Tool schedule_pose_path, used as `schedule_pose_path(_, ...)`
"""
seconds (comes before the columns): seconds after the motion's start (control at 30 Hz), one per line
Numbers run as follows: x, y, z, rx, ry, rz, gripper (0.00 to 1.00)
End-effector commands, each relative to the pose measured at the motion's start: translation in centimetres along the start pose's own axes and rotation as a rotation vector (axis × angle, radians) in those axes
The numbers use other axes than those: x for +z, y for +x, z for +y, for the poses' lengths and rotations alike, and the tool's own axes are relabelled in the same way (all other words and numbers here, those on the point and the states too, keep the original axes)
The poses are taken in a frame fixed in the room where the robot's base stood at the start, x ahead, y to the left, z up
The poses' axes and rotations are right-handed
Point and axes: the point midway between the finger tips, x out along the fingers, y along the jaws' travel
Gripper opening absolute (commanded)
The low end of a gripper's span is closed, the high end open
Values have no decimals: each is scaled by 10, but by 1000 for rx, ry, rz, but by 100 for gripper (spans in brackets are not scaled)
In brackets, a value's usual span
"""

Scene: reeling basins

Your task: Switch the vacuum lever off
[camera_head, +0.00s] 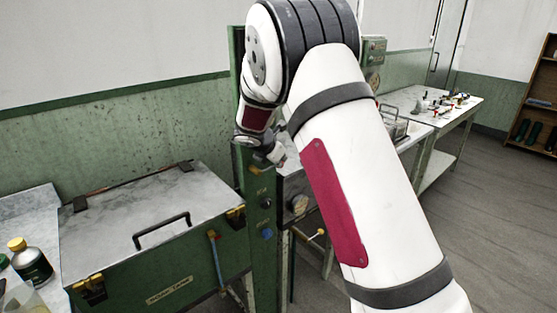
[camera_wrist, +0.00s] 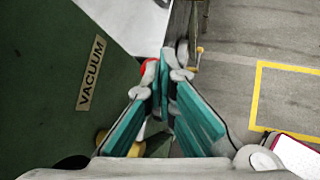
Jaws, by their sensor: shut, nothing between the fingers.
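The VACUUM label (camera_wrist: 91,72) is on a dark green panel at the left of the wrist view. A red piece (camera_wrist: 149,68), which may be the vacuum lever's knob, shows just beyond the left fingertip and is partly hidden by it. My gripper (camera_wrist: 168,72) is shut and empty, its teal-padded fingers pointing past the panel's edge. I cannot tell whether a finger touches the red piece. In the head view my gripper (camera_head: 274,154) is small, beside the upper front of the green post (camera_head: 262,215). The lever cannot be made out there.
A green tank with a grey lid and black handle (camera_head: 162,231) stands left of the post. Blue (camera_head: 267,234) and yellow fittings are on the post below my gripper. A bottle (camera_head: 31,262) stands at far left. Benches run behind my arm; floor at right is open.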

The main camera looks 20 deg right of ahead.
Motion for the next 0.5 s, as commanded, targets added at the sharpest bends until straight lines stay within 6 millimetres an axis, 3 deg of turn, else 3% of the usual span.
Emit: schedule_pose_path(0.5,0,-5,-2,-2,-1,1,0)
